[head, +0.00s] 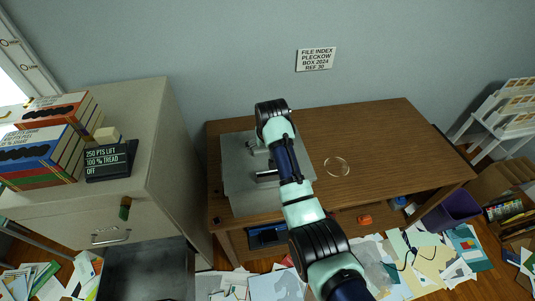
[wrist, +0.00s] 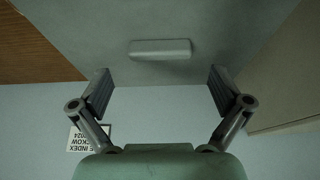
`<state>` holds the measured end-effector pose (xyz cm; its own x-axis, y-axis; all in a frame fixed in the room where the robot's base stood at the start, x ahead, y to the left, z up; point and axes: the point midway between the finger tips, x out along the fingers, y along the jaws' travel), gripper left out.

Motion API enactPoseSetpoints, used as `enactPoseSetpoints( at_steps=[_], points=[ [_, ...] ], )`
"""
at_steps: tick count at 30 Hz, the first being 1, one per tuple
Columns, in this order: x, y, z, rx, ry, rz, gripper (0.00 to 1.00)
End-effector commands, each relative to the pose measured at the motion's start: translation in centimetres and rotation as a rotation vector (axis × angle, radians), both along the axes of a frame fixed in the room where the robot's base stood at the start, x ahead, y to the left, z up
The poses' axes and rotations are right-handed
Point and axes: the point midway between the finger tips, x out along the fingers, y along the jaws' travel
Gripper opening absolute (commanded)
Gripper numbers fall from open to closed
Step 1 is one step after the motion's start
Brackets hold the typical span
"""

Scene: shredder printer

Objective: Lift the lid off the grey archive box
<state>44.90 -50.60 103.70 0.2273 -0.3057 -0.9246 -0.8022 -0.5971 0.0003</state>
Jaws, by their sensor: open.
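The grey archive box (head: 242,198) stands on the left part of the wooden desk, its flat grey lid (wrist: 200,22) facing up. A light grey bar handle (wrist: 160,48) sits on the lid in the wrist view. My gripper (wrist: 160,90) is open and empty. Its two fingers are spread wider than the handle, which shows beyond the fingertips between their lines. In the head view, my gripper (head: 259,162) is over the lid, and my arm hides the box's right part. I cannot tell the exact gap between fingers and handle.
The wooden desk (head: 380,135) is mostly clear on the right, with a clear round ring (head: 336,167) on it. A beige filing cabinet (head: 150,150) stands close on the left, with books (head: 45,150) and a black sign (head: 108,160) on top. Papers litter the floor.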

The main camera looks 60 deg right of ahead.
Motion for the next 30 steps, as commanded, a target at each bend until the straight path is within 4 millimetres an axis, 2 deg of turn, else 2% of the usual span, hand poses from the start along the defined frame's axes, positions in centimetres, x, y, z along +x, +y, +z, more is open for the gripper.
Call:
enactPoseSetpoints(
  at_steps=[4, 9, 12, 20, 28, 30],
  points=[
    [0.2, -0.3, -0.8, 0.0, 0.0, 0.0, 1.0],
    [1.0, -1.2, -3.7, 0.002, 0.001, 0.0, 1.0],
    [1.3, -1.6, -4.7, 0.0, 0.0, 0.0, 1.0],
    [1.4, -1.8, -4.9, -0.001, -0.002, 0.0, 1.0],
    [1.4, -1.8, -4.9, -0.002, -0.001, 0.001, 0.55],
    [1.4, -1.8, -4.9, -0.002, -0.001, 0.001, 0.53]
  ],
)
